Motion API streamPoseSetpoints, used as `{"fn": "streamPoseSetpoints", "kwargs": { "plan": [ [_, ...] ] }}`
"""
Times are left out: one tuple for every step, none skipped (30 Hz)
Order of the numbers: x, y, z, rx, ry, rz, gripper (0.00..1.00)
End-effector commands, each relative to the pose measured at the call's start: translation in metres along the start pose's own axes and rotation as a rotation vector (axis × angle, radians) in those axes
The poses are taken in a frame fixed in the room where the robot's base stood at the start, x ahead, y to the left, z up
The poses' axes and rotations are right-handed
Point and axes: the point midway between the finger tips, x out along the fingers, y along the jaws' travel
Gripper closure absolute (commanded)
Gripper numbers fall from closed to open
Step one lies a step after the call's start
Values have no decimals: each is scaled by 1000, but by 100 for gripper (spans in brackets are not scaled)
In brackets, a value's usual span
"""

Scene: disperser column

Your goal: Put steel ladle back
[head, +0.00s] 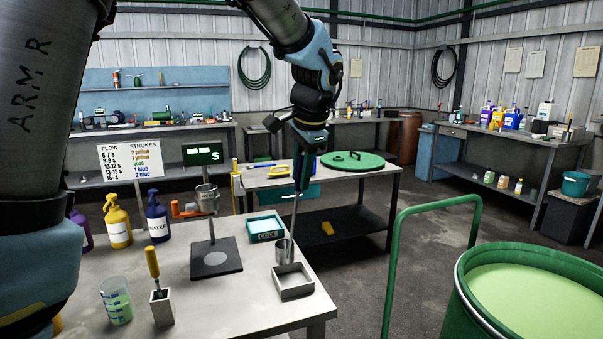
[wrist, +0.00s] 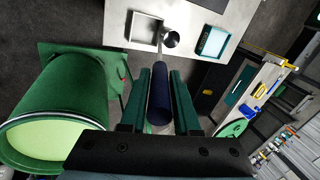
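My gripper (head: 300,182) hangs over the near bench, fingers pointing down. In the wrist view its green fingers (wrist: 159,100) are closed on both sides of the dark blue handle of the steel ladle (wrist: 159,96). The ladle's thin shaft runs down, slightly tilted, to its steel cup (head: 284,251). The cup also shows in the wrist view (wrist: 171,39). It is at the back edge of a shallow square metal tray (head: 293,291), beside rather than centred in it. I cannot tell whether the cup touches the bench or tray. The tray looks empty.
A blue-rimmed box (head: 265,228) stands behind the cup. A cup on a stand (head: 206,200), labelled bottles (head: 118,228), a beaker (head: 116,302) and a yellow-handled tool in a block (head: 155,275) are to the left. A green drum (head: 470,310) and green rail (head: 392,265) are to the right.

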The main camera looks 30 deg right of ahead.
Motion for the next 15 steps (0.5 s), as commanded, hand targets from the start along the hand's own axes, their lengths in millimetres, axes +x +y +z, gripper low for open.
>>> {"fn": "streamPoseSetpoints", "kwargs": {
  "plan": [
    [0, 0, 0, 0, 0, 0, 63],
    [0, 0, 0, 0, 0, 0, 60],
    [0, 0, 0, 0, 0, 0, 55],
    [0, 0, 0, 0, 0, 0, 52],
    [0, 0, 0, 0, 0, 0, 48],
    [0, 0, 0, 0, 0, 0, 45],
    [0, 0, 0, 0, 0, 0, 45],
    [0, 0, 0, 0, 0, 0, 45],
    [-1, 0, 0, 0, 0, 0, 45],
    [-1, 0, 0, 0, 0, 0, 45],
    [-1, 0, 0, 0, 0, 0, 45],
    [-1, 0, 0, 0, 0, 0, 45],
    [-1, 0, 0, 0, 0, 0, 45],
    [-2, -1, 0, 0, 0, 0, 45],
    [-4, -2, 0, 0, 0, 0, 45]
  ]
}}
